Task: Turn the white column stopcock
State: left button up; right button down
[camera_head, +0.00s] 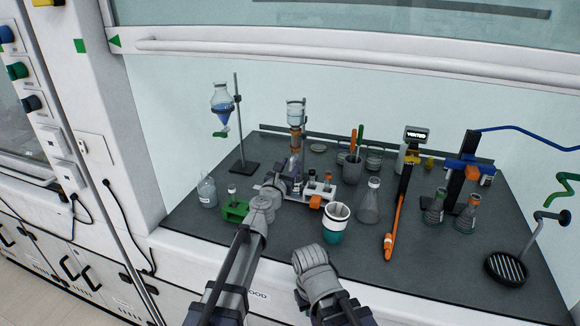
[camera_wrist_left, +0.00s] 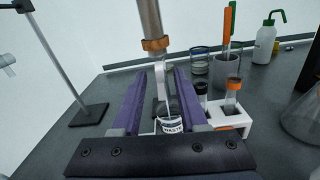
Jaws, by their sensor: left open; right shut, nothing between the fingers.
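The glass column (camera_head: 296,141) stands upright at the back of the bench, clamped above my left gripper (camera_head: 286,180). In the left wrist view, the lower column (camera_wrist_left: 150,18) has an orange-brown collar (camera_wrist_left: 156,44). A thin white part, apparently the stopcock (camera_wrist_left: 164,68), hangs below it, between or just beyond my left fingertips (camera_wrist_left: 161,76). Its handle cannot be made out clearly. The left jaws are open with a gap on each side. A beaker labelled WASTE (camera_wrist_left: 172,127) sits below, partly hidden by the jaws. My right gripper (camera_head: 300,298) is low at the front, shut and empty.
A white vial rack (camera_wrist_left: 228,118) stands close right of the left jaws. A separatory funnel (camera_head: 221,98) on a stand is left.

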pick_arm(q)
grip_shut()
dwell(0.6)
